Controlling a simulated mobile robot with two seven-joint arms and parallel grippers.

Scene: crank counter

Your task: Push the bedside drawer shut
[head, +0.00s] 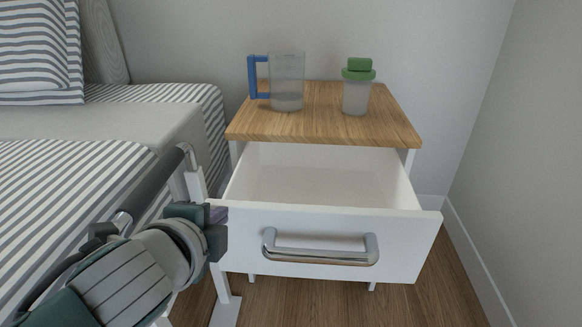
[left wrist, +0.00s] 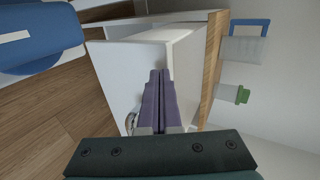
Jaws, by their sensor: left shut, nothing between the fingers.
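The bedside drawer (head: 240,255) is white with a metal bar handle (head: 320,248). In the head view it is pulled well out of the nightstand, and its inside (head: 320,178) looks empty. My left gripper (head: 222,214) is at the upper left corner of the drawer front. Its purple fingers are shut with nothing between them. In the left wrist view the shut fingers (left wrist: 158,98) point at the white drawer front (left wrist: 118,72); I cannot tell whether they touch it. My right gripper is in neither view.
On the wooden nightstand top (head: 325,120) stand a clear jug with a blue handle (head: 287,82) and a cup with a green lid (head: 356,92). A striped bed (head: 60,185) with a rail (head: 160,185) is close on the left. A wall is at the right.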

